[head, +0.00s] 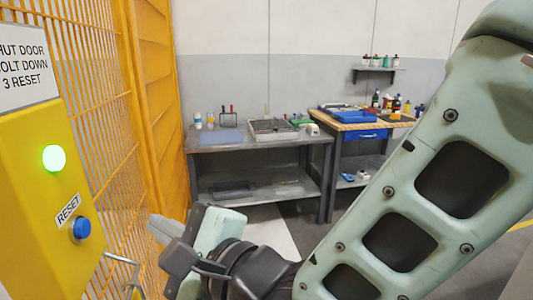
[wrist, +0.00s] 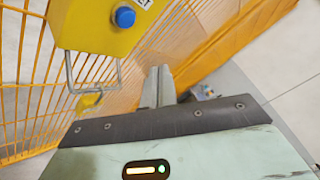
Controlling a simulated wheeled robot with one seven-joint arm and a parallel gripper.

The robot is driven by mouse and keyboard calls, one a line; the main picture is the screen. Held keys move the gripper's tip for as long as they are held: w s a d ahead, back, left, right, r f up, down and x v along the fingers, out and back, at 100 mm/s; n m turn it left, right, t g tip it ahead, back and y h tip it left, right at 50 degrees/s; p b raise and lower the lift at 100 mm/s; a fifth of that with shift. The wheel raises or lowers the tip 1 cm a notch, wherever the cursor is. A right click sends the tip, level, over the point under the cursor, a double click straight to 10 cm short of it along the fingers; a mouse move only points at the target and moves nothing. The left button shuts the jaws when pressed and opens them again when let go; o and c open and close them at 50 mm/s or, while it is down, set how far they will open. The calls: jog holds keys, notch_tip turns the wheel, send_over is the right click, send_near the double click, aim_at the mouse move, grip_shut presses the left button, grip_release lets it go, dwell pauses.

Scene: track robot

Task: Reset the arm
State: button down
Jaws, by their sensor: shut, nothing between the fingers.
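A yellow control box (head: 30,205) stands at the left in the head view, with a lit green lamp (head: 54,158) and a blue button (head: 82,228) under a RESET label (head: 68,208). The blue button also shows at the top of the wrist view (wrist: 124,17). My gripper (head: 158,228) is shut and empty, just right of the button in the head view and apart from it. In the wrist view the closed fingers (wrist: 159,82) point upward, below and right of the button.
A yellow mesh fence (head: 100,120) runs behind the box. A metal loop (wrist: 92,72) hangs below the box, left of my fingers. A white sign (head: 24,62) is above the lamp. A grey workbench (head: 255,142) and a wood-topped bench (head: 365,124) stand farther back.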

jog(key=s+d+f+n+g+h+p, duration=0.1)
jog(key=d+f+n+g+h, duration=0.25)
jog(key=d+n+h, duration=0.5)
jog(key=s+d+f+n+g+h+p, duration=0.15)
jog(key=d+f+n+h, duration=0.35)
jog(key=d, duration=0.7)
jog(key=s+d+n+g+h, duration=0.1)
jog(key=s+d+n+g, duration=0.1)
jog(key=d, duration=0.3)
jog(key=s+d+r+n+g+p, duration=0.1)
jog(key=s+d+n, duration=0.3)
jog(key=d+n, duration=0.1)
jog(key=shift+r+g+h, duration=0.2)
jog(key=shift+g+h, duration=0.15)
jog(key=shift+g, duration=0.05)
jog(key=shift+d, duration=0.1)
